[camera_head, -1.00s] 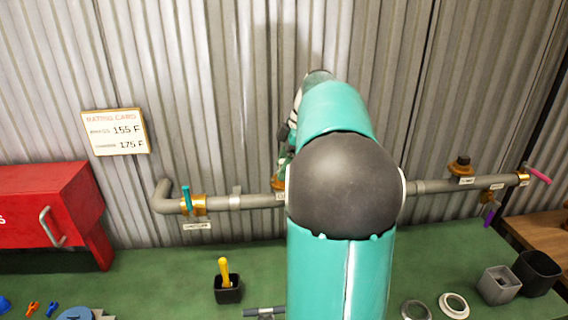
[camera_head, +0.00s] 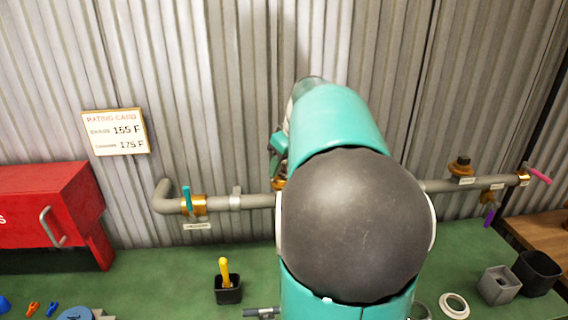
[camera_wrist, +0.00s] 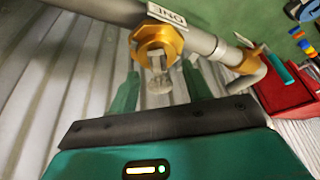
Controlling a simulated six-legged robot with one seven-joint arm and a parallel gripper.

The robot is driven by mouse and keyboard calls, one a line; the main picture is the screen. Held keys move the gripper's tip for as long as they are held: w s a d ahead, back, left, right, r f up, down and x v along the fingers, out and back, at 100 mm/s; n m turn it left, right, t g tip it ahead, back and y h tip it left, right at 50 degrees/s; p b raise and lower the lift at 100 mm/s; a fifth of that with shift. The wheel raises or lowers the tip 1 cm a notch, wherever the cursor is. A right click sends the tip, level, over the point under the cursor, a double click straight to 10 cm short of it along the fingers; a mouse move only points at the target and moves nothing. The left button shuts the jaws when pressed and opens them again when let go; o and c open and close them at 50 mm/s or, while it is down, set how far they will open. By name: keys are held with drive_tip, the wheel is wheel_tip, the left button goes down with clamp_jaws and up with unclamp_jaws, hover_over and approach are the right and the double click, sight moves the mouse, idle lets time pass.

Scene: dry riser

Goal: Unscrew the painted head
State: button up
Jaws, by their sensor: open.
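In the wrist view a brass fitting (camera_wrist: 158,42) sits on the grey pipe under a label reading "ONE". A small pale grey head (camera_wrist: 158,76) projects from it towards my gripper. I take this to be the painted head. My gripper (camera_wrist: 161,70) is open, with one green finger on each side of the head. Gaps show between head and fingers, and I see no contact. In the head view my arm hides the head, and only part of the brass fitting (camera_head: 279,184) shows.
The grey pipe (camera_head: 250,202) runs along a corrugated wall, with a teal-handled valve (camera_head: 187,200) at left and another brass fitting (camera_head: 460,167) at right. A red box (camera_head: 45,210), a black cup (camera_head: 228,291) with a yellow tool, rings and bins stand on the green bench (camera_head: 165,270).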

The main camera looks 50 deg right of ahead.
drive_tip(key=shift+c, duration=0.2)
clamp_jaws()
drive_tip(key=n+y, duration=0.1)
drive_tip(key=n, duration=0.1)
drive_tip(key=n+y, duration=0.1)
drive_tip(key=n, duration=0.2)
drive_tip(key=shift+g, duration=0.3)
drive_tip(key=shift+n, duration=0.4)
drive_tip(key=n+y, duration=0.1)
drive_tip(key=n, duration=0.2)
drive_tip(key=shift+g, duration=0.4)
drive_tip(key=shift+n+g+y, duration=0.3)
drive_tip(key=shift+n+y, duration=0.2)
drive_tip(key=shift+n, duration=0.9)
